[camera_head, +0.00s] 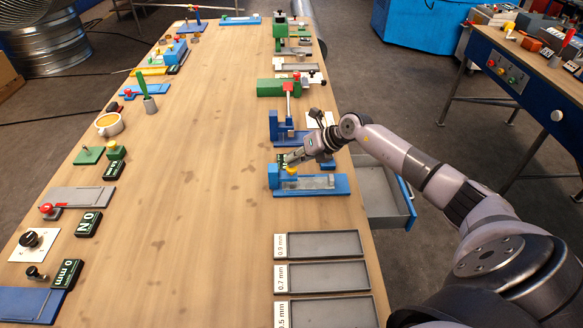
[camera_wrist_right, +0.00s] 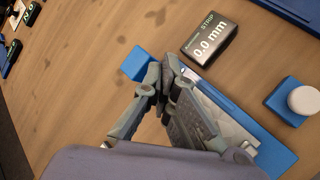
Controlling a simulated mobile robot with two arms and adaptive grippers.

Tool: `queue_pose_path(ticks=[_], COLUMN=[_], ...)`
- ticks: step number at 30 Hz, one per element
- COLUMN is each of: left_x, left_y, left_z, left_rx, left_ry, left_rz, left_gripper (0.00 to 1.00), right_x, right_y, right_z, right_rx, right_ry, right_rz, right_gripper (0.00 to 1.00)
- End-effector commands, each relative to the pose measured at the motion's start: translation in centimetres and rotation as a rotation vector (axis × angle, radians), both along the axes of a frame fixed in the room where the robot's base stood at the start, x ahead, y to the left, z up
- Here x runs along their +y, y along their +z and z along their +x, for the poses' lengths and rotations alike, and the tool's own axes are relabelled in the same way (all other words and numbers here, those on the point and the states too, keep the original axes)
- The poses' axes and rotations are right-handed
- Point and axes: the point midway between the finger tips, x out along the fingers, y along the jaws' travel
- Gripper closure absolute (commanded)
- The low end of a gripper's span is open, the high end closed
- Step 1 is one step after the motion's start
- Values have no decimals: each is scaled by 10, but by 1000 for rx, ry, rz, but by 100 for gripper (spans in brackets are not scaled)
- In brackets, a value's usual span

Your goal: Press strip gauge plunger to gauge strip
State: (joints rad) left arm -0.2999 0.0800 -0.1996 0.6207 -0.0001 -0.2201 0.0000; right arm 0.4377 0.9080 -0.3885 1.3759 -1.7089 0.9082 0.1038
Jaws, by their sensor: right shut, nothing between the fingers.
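The strip gauge is a blue fixture (camera_head: 340,187) at the table's right side, with a blue block at its left end (camera_head: 272,176); that block also shows in the right wrist view (camera_wrist_right: 138,63). A grey metal strip (camera_head: 318,182) lies along it. The yellow plunger (camera_head: 291,171) is right under my right gripper (camera_head: 288,163), whose fingers are shut and empty. I cannot tell whether the fingertips touch the plunger. In the right wrist view, my fingers (camera_wrist_right: 165,72) hide the plunger. The black strip readout (camera_wrist_right: 209,40) shows 0.0 mm. My left gripper is out of view.
Labelled grey trays (camera_head: 322,245) lie nearer on the right. A blue block with a white button (camera_wrist_right: 295,100) stands beside the gauge. Other fixtures, such as a blue press (camera_head: 274,128), line the far right. An open drawer (camera_head: 385,190) juts out. The table's middle is clear.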

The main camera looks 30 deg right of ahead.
Motion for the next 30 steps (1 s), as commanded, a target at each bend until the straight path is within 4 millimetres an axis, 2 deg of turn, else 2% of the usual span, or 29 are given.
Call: queue_pose_path(ticks=[21,30], left_x=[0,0], left_y=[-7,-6], left_z=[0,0], left_rx=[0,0], left_ry=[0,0], left_rz=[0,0], left_gripper=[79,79], right_x=[1,1], right_y=[-11,-10], right_z=[-1,-1], right_rx=[4,4], right_ry=[1,1], right_rz=[1,1], right_gripper=[100,100])
